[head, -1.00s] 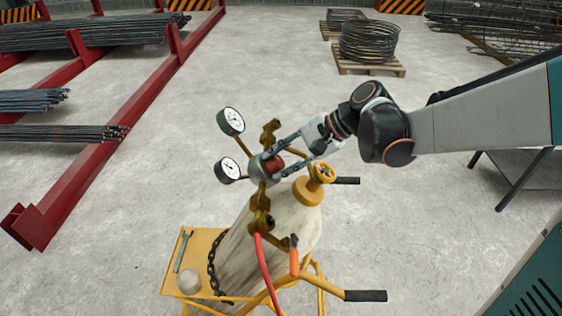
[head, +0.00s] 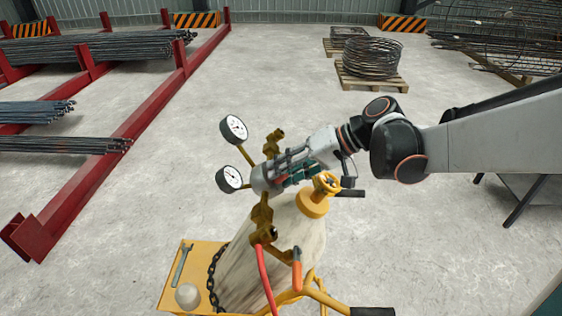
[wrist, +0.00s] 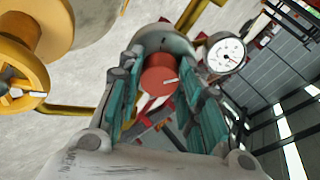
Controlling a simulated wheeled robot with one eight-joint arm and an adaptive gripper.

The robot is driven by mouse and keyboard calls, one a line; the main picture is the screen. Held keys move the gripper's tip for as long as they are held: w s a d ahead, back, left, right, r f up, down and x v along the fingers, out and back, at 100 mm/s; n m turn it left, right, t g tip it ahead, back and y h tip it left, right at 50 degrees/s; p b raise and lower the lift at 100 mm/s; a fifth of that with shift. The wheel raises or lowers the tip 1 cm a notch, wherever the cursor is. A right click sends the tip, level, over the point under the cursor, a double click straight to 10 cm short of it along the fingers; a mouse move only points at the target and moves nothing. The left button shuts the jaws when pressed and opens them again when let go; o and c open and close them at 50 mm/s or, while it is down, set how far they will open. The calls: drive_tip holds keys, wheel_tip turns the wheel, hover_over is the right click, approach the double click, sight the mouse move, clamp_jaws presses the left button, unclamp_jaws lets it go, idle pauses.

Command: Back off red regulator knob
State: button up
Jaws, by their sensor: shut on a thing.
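The red regulator knob (wrist: 158,76) sits on the front of the round grey regulator body (wrist: 166,42). In the head view most of the knob is hidden behind my fingers. My gripper (head: 282,174) comes at it from the right, above the cylinder. In the wrist view the teal-padded fingers (wrist: 160,92) lie on both sides of the knob, and my gripper is shut on it. A white mark shows on the knob's face. Two white-faced gauges, the upper (head: 233,129) and the lower (head: 230,178), stand left of the regulator.
The pale gas cylinder (head: 270,250) stands on a yellow cart (head: 172,293) with a wrench (head: 181,265) on its tray. A yellow valve handwheel (head: 326,184) is close below my gripper. A red hose (head: 265,278) hangs in front. Open floor lies behind.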

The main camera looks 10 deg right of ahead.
drive_tip(key=n+b, duration=0.1)
drive_tip(key=n, duration=0.6)
drive_tip(key=shift+d+f, duration=0.1)
drive_tip(key=shift+f, duration=0.05)
drive_tip(key=n, duration=0.4)
drive_tip(key=shift+w+g+y+b, duration=0.1)
drive_tip(key=shift+g+y+b, duration=0.2)
drive_tip(key=shift+y+b, duration=0.1)
drive_tip(key=shift+n, duration=1.8)
drive_tip(key=o, duration=1.1)
drive_tip(key=shift+d, duration=0.1)
